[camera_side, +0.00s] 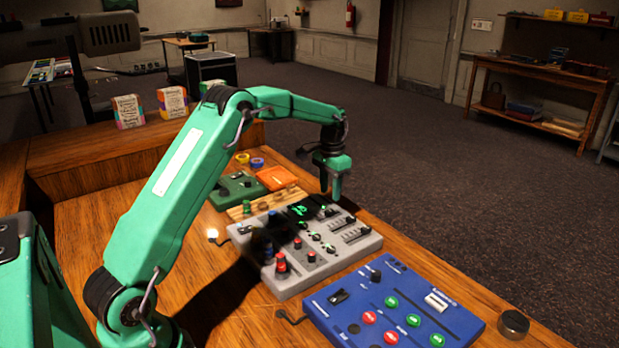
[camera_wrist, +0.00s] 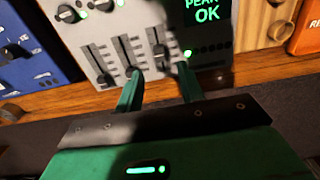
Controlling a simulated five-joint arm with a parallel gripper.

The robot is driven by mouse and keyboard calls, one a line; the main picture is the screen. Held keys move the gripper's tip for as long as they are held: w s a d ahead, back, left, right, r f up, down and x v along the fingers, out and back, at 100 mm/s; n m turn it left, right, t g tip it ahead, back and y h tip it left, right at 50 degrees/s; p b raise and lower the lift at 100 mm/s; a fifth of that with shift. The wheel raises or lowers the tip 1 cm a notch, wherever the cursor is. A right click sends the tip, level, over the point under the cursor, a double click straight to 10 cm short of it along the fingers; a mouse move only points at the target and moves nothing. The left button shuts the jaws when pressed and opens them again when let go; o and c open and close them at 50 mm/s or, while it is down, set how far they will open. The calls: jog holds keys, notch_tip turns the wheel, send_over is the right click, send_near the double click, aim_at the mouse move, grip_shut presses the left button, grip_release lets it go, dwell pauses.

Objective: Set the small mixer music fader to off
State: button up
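The grey small mixer (camera_side: 262,243) lies on the wooden desk, with knobs, red and blue caps and a dark display with green marks. In the wrist view its face (camera_wrist: 82,42) shows three fader slots side by side: a left fader (camera_wrist: 101,66), a middle fader (camera_wrist: 131,70) and a right fader (camera_wrist: 159,50). I cannot read which one is the music fader. My gripper (camera_side: 333,192) is over the far right part of the mixer. In the wrist view my gripper (camera_wrist: 159,70) is open; its left fingertip is close to the middle fader's cap. Contact cannot be told.
A blue button panel (camera_side: 415,285) lies in front of the mixer, with a dark round knob (camera_side: 513,322) to its right. A green box (camera_side: 237,190) and an orange box (camera_side: 275,177) lie behind. The desk's right edge is close to the mixer.

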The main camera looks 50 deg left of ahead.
aim_at(329, 211)
jog(key=shift+f, duration=3.15)
grip_shut()
